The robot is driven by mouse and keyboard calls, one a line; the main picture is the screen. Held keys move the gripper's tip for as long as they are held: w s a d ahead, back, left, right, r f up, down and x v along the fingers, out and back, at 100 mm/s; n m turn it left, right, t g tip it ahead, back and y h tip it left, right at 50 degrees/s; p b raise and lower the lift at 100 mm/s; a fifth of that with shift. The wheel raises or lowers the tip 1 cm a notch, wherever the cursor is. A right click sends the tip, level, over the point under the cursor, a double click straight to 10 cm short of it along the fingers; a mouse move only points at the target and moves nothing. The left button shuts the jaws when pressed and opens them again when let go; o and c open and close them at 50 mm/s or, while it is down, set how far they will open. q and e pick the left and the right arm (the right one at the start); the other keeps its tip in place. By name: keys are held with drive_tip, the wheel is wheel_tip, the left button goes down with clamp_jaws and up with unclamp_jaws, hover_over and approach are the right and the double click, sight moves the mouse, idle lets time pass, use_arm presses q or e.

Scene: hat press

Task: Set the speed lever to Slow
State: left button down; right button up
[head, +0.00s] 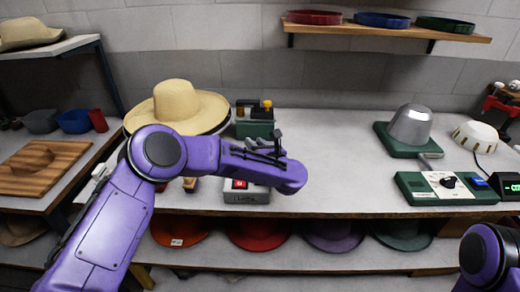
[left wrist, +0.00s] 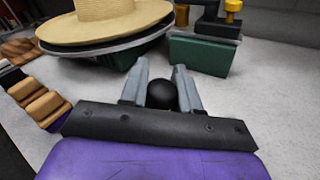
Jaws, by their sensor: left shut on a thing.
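My left gripper (head: 257,143) is above the front middle of the table, in front of the green block. In the left wrist view its two grey fingers (left wrist: 161,72) stand on either side of a round black knob (left wrist: 163,94), shut on it. The knob looks like the speed lever's; its shaft, base and any Slow mark are hidden. A grey control box (head: 245,197) with a red button (head: 240,184) shows just below my left forearm, which covers part of it. My right arm shows at the lower right edge; its gripper is out of view.
A straw hat (head: 176,103) stands at the back left, beside a green block (head: 255,129) with a yellow knob (head: 267,104). A green console (head: 418,189) with a dial and a grey dome (head: 410,124) stand at the right. The table between is clear.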

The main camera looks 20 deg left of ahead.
use_arm(q)
drive_tip(key=a+n+h+b, duration=0.1)
drive_tip(key=a+n+b, duration=0.1)
drive_tip(key=b, duration=0.2)
drive_tip(key=s+a+f+n+h+b, duration=0.1)
drive_tip(key=a+n+h+b, duration=0.1)
drive_tip(key=b, duration=0.3)
drive_tip(key=s+a+n+g+h+b, duration=0.1)
drive_tip(key=a+n+b, duration=0.1)
drive_tip(key=b, duration=0.3)
drive_tip(key=shift+a+f+h, duration=0.2)
drive_tip(key=shift+a+h, duration=0.1)
drive_tip(key=shift+a, duration=0.2)
drive_tip(key=shift+s+a+n+h+b, duration=0.1)
drive_tip(key=shift+a+n+h+b, duration=0.25)
drive_tip(key=shift+b, duration=0.6)
drive_tip(key=c, duration=0.9)
unclamp_jaws()
drive_tip(key=shift+a, duration=0.1)
drive_tip(key=shift+s, duration=0.1)
